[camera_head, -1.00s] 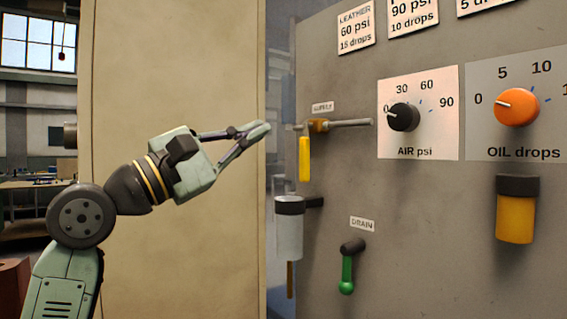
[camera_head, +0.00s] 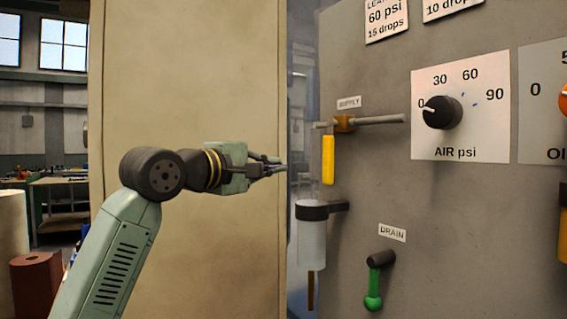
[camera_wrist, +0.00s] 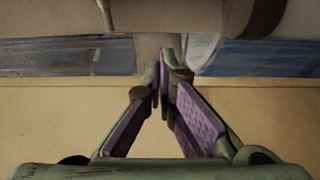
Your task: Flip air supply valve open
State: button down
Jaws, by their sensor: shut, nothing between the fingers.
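The air supply valve (camera_head: 344,123) is a brass body on a grey horizontal pipe under a SUPPLY label (camera_head: 349,102). Its yellow handle (camera_head: 328,160) hangs straight down, across the line of the pipe. My gripper (camera_head: 283,163) is shut and empty, to the left of the yellow handle at about its height in the picture, with a visible gap between them. In the wrist view the fingertips (camera_wrist: 162,68) meet in the middle. The yellow handle cannot be made out in the wrist view.
Below the valve is a clear bowl with a dark cap (camera_head: 312,237). A green DRAIN lever (camera_head: 374,290) hangs lower right. The AIR psi dial (camera_head: 442,112) is right of the valve, its pointer near 0. A beige panel (camera_head: 190,80) stands behind my arm.

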aim_at(328, 160)
jog(key=p+x, duration=0.3)
jog(key=x, duration=0.6)
jog(key=shift+s+d, duration=0.55)
jog(key=shift+s, duration=0.35)
jog(key=shift+s+d, duration=0.5)
jog(key=shift+s, duration=0.4)
